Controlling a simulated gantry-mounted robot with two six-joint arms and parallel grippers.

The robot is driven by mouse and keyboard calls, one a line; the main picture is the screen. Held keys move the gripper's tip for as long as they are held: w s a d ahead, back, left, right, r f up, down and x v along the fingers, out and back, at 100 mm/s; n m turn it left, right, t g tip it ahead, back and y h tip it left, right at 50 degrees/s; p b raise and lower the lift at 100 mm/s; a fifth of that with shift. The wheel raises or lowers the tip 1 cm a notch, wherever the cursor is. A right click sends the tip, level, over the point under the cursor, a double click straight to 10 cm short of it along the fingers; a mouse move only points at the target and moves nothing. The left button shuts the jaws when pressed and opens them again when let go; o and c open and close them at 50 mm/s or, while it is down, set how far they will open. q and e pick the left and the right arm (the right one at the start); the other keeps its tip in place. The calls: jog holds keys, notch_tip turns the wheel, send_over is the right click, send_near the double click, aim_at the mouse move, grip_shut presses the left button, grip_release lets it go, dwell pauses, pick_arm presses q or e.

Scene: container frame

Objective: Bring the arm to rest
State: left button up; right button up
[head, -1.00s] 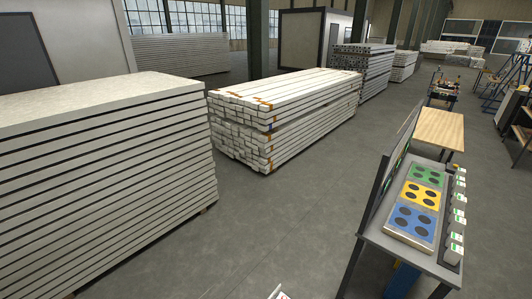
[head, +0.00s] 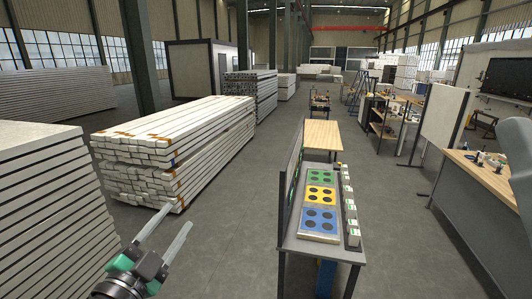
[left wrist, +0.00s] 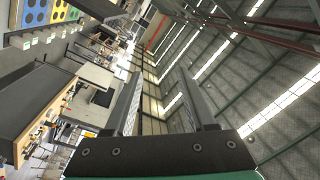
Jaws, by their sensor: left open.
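My left gripper (head: 166,227) is in the lower left of the head view, its two long grey fingers pointing up and apart. It is open with nothing between the fingers. It is in the air, left of the grey bench and in front of the white beam stack. In the left wrist view the two fingers (left wrist: 158,100) stand apart, with the hall roof and tilted surroundings behind them. A pale grey rounded shape at the right edge of the head view may be part of my right arm. My right gripper is not seen.
A grey bench (head: 291,243) holds green, yellow and blue panels with dark round spots. A stack of white beams (head: 190,140) and a stack of panels (head: 45,210) stand left. A wooden-topped desk (head: 485,180) stands right. Grey floor (head: 235,225) is clear between.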

pick_arm(q)
jog(key=s+d+r+n+t+h, duration=0.1)
jog(key=s+d+r+t, duration=0.1)
jog(key=s+r, duration=0.35)
jog(key=s+d+r+t, duration=0.2)
jog(key=r, duration=0.7)
jog(key=s+a+r+n+t+y, duration=0.2)
jog(key=s+r+n+t, duration=0.2)
jog(key=s+r+n, duration=0.5)
jog(key=s+n, duration=0.1)
jog(key=s, duration=0.2)
jog(key=shift+a+r+t, duration=0.2)
jog(key=shift+r+t, duration=0.05)
jog(key=shift+t, duration=0.05)
jog(key=shift+s, duration=0.1)
